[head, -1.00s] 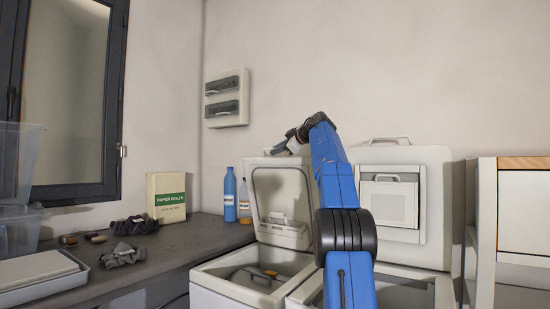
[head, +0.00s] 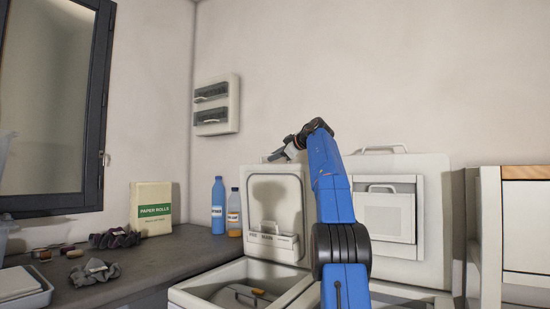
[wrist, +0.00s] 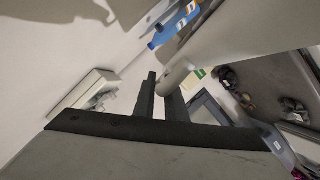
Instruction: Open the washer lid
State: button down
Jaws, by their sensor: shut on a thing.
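Two white top-loading machines stand side by side with both lids raised. The left lid (head: 278,190) is upright, with a recessed inner face and a label strip near its base. Its tub opening (head: 240,291) shows below. My gripper (head: 277,155) is at the top edge of this lid, small and partly hidden by its own wrist. In the wrist view my gripper (wrist: 162,86) has its dark fingers close around the end of a pale bar (wrist: 190,58), which looks like the lid's handle or rim. The right lid (head: 430,190) also stands upright, with its own handle on top.
A dark counter (head: 150,262) at the left holds a paper rolls box (head: 151,209), a blue bottle (head: 218,205), an amber bottle (head: 234,212) and dark cloths (head: 93,272). A wall box (head: 216,105) hangs behind. A white shelf unit (head: 488,240) stands at the right.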

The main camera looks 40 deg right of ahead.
jog(key=c, duration=1.8)
grip_release()
jog(key=shift+a, duration=0.1)
jog(key=v, duration=1.7)
jog(key=shift+r, duration=0.2)
jog(key=shift+s, duration=0.15)
